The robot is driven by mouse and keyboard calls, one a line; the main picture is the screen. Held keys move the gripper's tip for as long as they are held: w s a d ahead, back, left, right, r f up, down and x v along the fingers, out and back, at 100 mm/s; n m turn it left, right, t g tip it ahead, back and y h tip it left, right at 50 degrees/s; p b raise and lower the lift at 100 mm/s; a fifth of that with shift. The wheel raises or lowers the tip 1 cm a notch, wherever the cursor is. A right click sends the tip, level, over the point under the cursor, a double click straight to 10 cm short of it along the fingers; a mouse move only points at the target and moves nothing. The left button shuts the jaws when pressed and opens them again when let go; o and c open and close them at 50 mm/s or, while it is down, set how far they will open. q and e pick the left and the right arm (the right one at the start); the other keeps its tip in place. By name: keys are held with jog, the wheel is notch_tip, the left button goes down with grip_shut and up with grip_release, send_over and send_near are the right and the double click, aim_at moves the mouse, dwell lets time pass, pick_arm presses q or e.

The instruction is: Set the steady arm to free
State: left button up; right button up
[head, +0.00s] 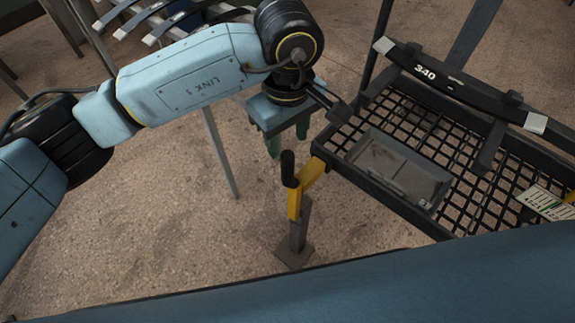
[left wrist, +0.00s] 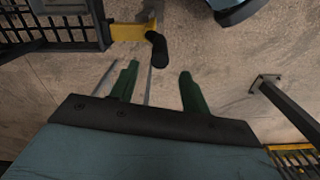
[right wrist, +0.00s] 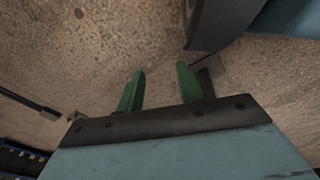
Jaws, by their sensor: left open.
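The steady arm is a yellow bracket (head: 307,180) with a black upright grip (head: 287,168), at the near left corner of the mesh rack, over a dark post on the floor. In the left wrist view the yellow bracket (left wrist: 130,32) and the black grip (left wrist: 157,50) lie just beyond my fingertips. My left gripper (head: 288,142) is open with green fingers pointing down, above and behind the grip. It looks apart from the grip, with nothing between its fingers. My right gripper (right wrist: 160,72) is open and empty over the floor; it is not seen in the head view.
The black mesh rack (head: 385,195) holds a grey shallow tray (head: 398,165). A dark leaf spring (head: 470,90) marked 340 lies along its far side. A label card (head: 545,202) sits at the right. More springs (head: 150,20) stand at the back left.

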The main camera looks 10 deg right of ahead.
aim_at(288, 166)
pick_arm(q)
notch_tip(288, 166, down, 10)
jog(key=shift+r+b, duration=0.25)
jog(key=shift+b, duration=0.4)
pick_arm(e)
jog(key=w, duration=0.1)
jog(key=w+r, duration=0.2)
jog(key=shift+w+a+r, duration=0.15)
jog(key=shift+w+a, duration=0.1)
jog(key=shift+a, duration=0.05)
pick_arm(q)
jog(key=shift+c, duration=0.5)
grip_shut()
